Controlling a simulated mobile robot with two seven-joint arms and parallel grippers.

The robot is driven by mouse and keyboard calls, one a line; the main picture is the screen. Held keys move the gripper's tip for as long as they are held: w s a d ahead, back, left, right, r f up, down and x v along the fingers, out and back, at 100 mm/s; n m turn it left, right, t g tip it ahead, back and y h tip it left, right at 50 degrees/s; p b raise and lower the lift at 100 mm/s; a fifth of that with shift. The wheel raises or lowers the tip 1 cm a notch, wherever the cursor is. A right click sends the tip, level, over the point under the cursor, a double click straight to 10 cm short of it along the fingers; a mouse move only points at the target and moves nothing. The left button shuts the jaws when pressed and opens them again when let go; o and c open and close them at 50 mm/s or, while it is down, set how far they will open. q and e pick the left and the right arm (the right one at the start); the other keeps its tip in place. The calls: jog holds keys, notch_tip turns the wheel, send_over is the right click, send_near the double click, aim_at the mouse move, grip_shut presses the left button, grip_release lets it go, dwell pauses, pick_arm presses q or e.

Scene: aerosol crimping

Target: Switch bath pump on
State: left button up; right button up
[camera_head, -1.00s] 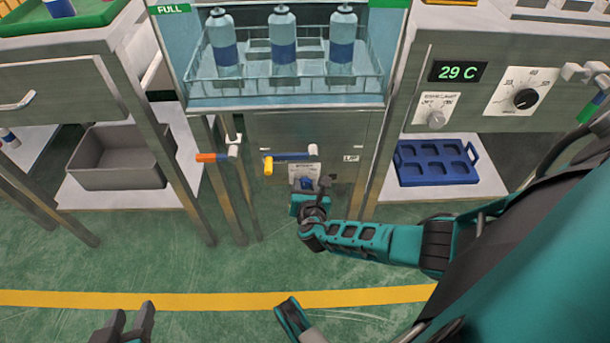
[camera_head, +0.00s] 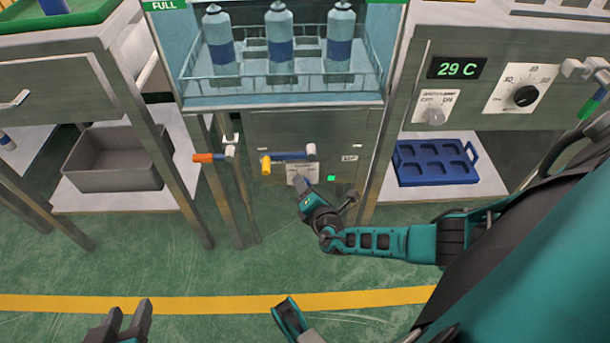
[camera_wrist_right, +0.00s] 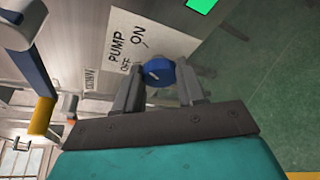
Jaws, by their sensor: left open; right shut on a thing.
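The bath pump switch is a round blue knob (camera_wrist_right: 158,73) below a white label (camera_wrist_right: 135,45) reading PUMP, OFF and ON in the right wrist view. The label also shows in the head view (camera_head: 299,174) on the lower front panel under the bath. My right gripper (camera_head: 302,186) is shut on the knob, one finger on each side of it; the right wrist view shows both fingers (camera_wrist_right: 160,88). A small green lamp (camera_head: 331,178) is lit right of the label, and also shows at the top of the wrist view (camera_wrist_right: 201,5). My left gripper (camera_head: 127,318) is open and empty, low at the left.
The glass bath (camera_head: 283,102) holds bottles in a rack. A blue tray (camera_head: 435,162) lies on the right shelf. The floor in front is clear.

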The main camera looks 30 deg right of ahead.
jog(key=shift+s, duration=0.1)
pick_arm(q)
jog(key=shift+s+f, duration=0.15)
jog(key=shift+s, duration=0.05)
pick_arm(e)
jog(key=o, duration=1.1)
jog(key=shift+c, duration=0.2)
